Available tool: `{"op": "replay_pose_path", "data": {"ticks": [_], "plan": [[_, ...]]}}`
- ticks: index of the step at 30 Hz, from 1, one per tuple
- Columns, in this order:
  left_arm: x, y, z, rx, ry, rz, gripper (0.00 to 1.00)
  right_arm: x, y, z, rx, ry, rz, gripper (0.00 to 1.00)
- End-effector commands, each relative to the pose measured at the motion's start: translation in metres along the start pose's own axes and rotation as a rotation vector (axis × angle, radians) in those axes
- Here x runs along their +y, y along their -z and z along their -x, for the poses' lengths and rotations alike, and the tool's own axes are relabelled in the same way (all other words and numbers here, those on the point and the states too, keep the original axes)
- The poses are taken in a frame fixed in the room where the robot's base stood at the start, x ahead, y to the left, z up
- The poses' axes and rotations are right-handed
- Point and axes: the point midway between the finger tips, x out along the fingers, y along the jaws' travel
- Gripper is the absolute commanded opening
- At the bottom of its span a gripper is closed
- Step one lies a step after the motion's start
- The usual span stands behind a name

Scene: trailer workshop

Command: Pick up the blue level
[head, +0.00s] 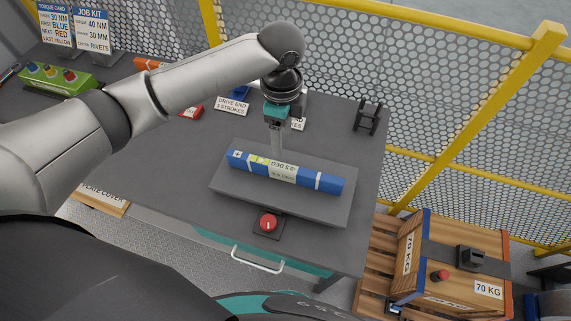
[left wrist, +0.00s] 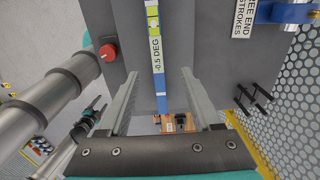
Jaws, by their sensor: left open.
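The blue level (head: 317,182) lies flat on a grey board on the workbench. It has white bands and a label reading -0.5 DEG. In the left wrist view the level (left wrist: 160,84) runs lengthwise between the two fingers. My left gripper (head: 277,150) points down just behind the level, near its middle, in the head view. In the left wrist view my left gripper (left wrist: 159,76) is open, with one finger on each side of the level and nothing held. Dark and teal parts at the lower left of the wrist view may be my right gripper, too small to read.
The grey board (head: 335,211) has a red button (head: 268,222) at its front. A black stand (head: 367,117) is at the back right. A green box (head: 59,78) sits far left. A wooden crate (head: 440,262) is beyond the bench's right edge; a yellow-framed mesh fence (head: 430,60) is behind.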

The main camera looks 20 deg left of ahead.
Motion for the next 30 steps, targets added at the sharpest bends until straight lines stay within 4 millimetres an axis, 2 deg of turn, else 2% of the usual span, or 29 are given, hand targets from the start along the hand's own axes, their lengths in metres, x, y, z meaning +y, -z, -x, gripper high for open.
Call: {"op": "replay_pose_path", "data": {"ticks": [3, 9, 17, 24, 30], "plan": [[0.001, 0.0, -0.028, -0.001, -0.005, 0.001, 0.65, -0.002, -0.011, 0.001, -0.019, 0.003, 0.0, 0.65], [0.001, 0.001, -0.061, 0.0, -0.002, 0.0, 0.65, -0.002, -0.01, 0.0, -0.016, 0.003, 0.0, 0.65], [0.002, 0.002, -0.079, 0.001, -0.001, 0.0, 0.65, 0.0, 0.003, 0.001, 0.005, 0.0, 0.0, 0.65], [0.006, 0.005, -0.114, 0.001, 0.0, 0.0, 0.65, 0.0, 0.003, 0.002, 0.005, 0.001, 0.0, 0.65], [0.005, 0.004, -0.122, 0.001, 0.001, -0.001, 0.65, -0.001, 0.003, 0.002, 0.005, 0.001, 0.0, 0.65]]}}
